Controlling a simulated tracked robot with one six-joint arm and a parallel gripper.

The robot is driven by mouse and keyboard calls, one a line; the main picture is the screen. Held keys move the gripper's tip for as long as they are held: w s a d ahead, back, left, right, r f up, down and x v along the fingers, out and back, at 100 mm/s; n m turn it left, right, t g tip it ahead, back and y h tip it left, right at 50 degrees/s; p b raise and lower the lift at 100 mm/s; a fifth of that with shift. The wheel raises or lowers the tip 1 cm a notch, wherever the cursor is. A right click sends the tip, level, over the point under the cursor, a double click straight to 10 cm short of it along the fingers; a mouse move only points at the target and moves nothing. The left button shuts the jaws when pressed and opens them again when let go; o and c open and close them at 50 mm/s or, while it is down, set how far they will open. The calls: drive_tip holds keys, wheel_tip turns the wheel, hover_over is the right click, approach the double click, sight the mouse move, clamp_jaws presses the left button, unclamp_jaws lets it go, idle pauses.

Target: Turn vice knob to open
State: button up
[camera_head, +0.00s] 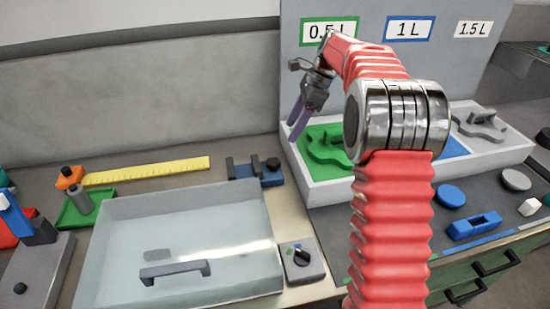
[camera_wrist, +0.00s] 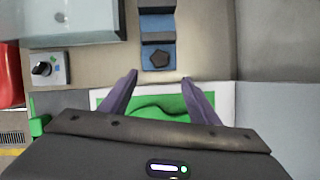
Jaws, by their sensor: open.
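A small blue vice (camera_head: 243,179) with dark jaws stands on the bench near the back wall. Its dark vice knob (camera_head: 273,163) is at its right end in the head view. In the wrist view the vice (camera_wrist: 157,22) is at the top centre, with its knob (camera_wrist: 159,58) facing my gripper. My gripper (camera_head: 296,123) is raised above and to the right of the vice in the head view, over the left edge of the white tray. Its purple fingers (camera_wrist: 160,79) are spread and empty. The knob appears just beyond the gap between the fingertips, apart from them.
The white tray (camera_head: 322,194) holds green, blue and grey shaped pieces. A clear-lidded box (camera_head: 180,240) stands in front of the vice. A grey switch box (camera_head: 301,262) sits right of it. A yellow ruler (camera_head: 147,171) lies to the left.

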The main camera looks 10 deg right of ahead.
sight(274, 161)
drive_tip(key=x, duration=1.3)
drive_tip(key=shift+a+f, duration=0.1)
drive_tip(key=shift+f, duration=0.25)
drive_tip(key=shift+c, duration=0.2)
